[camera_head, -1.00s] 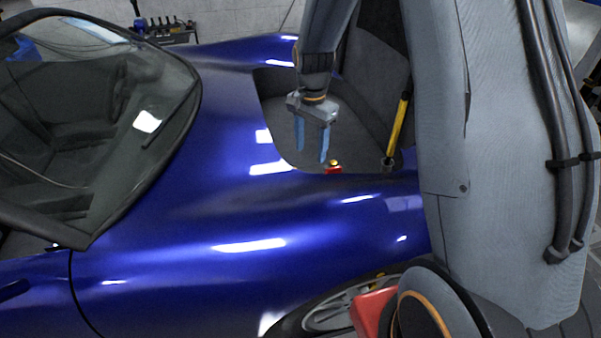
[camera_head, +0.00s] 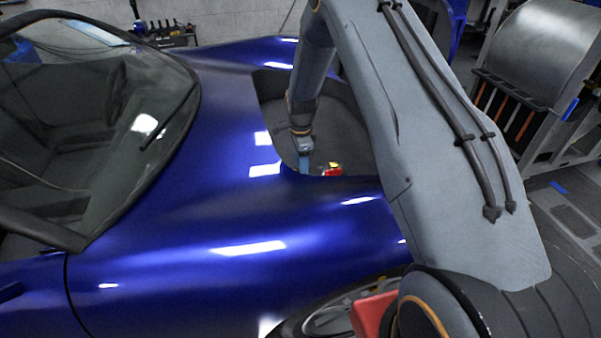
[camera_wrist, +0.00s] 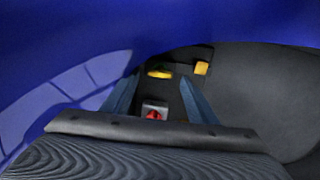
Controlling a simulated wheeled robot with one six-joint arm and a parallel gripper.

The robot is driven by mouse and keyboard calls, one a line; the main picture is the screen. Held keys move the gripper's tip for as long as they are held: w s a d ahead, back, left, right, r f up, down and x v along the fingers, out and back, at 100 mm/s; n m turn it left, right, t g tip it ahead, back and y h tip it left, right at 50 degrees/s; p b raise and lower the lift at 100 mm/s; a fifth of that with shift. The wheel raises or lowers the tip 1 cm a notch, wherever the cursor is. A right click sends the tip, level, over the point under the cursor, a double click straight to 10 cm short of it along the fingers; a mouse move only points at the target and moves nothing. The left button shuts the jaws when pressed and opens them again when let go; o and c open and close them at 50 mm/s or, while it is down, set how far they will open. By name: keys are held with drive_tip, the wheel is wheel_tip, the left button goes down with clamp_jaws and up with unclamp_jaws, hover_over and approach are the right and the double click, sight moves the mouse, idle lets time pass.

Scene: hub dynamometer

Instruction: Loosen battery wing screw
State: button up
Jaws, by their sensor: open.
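My gripper (camera_head: 304,165) reaches down into the open front compartment of the blue car. In the wrist view my gripper (camera_wrist: 159,82) has its two blue fingers spread, with nothing held between them. A small red and yellow fitting (camera_head: 332,169) sits at the compartment's near edge, just right of the fingers in the head view. In the wrist view, a yellow knob (camera_wrist: 159,72) lies near and between the fingertips. A red piece on a grey block (camera_wrist: 153,113) shows between the fingers, closer to the palm. I cannot tell which of these is the wing screw.
The blue car body (camera_head: 220,200) surrounds the compartment, and its rim is close to the gripper. A second yellow part (camera_wrist: 202,68) lies right of the knob. The dark compartment floor (camera_wrist: 262,95) on the right is clear. A tool cabinet (camera_head: 530,80) stands at the right.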

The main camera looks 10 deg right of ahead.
drive_tip(key=shift+f, duration=1.35)
drive_tip(key=c, duration=1.1)
drive_tip(key=shift+o, duration=0.2)
